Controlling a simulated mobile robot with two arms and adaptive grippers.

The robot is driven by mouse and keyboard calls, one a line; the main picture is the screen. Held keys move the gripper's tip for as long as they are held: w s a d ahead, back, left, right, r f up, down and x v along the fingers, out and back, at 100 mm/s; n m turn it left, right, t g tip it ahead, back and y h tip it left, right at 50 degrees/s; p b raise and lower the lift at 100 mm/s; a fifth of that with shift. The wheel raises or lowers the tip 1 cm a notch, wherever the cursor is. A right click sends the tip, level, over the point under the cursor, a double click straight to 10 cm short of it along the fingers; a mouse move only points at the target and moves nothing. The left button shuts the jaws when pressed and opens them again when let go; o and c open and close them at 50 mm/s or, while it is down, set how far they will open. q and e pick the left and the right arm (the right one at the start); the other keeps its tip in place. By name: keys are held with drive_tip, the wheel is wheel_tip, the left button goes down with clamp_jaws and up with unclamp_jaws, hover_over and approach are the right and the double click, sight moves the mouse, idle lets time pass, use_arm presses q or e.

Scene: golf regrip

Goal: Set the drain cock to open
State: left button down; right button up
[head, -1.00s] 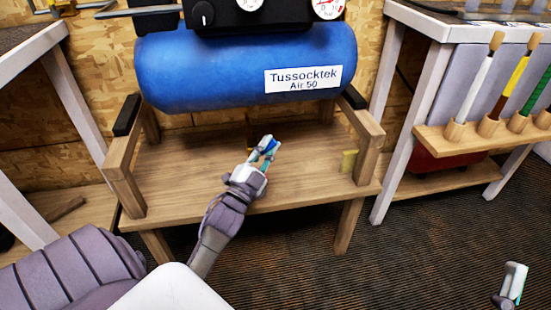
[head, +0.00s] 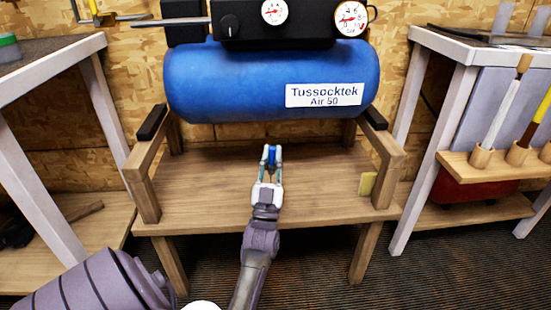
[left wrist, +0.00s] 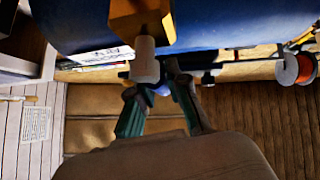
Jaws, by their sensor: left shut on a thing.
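The drain cock shows in the left wrist view as a brass block (left wrist: 142,22) with a pale stem (left wrist: 145,58) under the blue tank (left wrist: 215,22). The same tank (head: 265,82) lies across the middle of the head view. My left gripper (head: 271,157) is below its underside, over the wooden stand. Its fingertips are shut on a small blue piece (head: 271,155), which looks like the cock's handle. The left wrist view shows the teal fingers (left wrist: 160,92) close to the stem. The handle's exact angle is hard to tell. My right gripper is out of view.
Gauges (head: 350,18) sit above the tank. White-legged tables stand on both sides, with a tool rack (head: 500,160) at the right. The stand's top is mostly bare.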

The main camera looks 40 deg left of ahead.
use_arm(q)
drive_tip(key=shift+s+a+f+n+g+y, duration=0.1)
drive_tip(key=shift+n+g+y, duration=0.2)
drive_tip(key=shift+n+y, duration=0.4)
drive_tip(key=c, duration=1.1)
unclamp_jaws()
drive_tip(key=v, duration=0.7)
drive_tip(key=shift+s+f, duration=0.1)
drive_tip(key=shift+s, duration=0.1)
drive_tip(key=shift+d, duration=0.2)
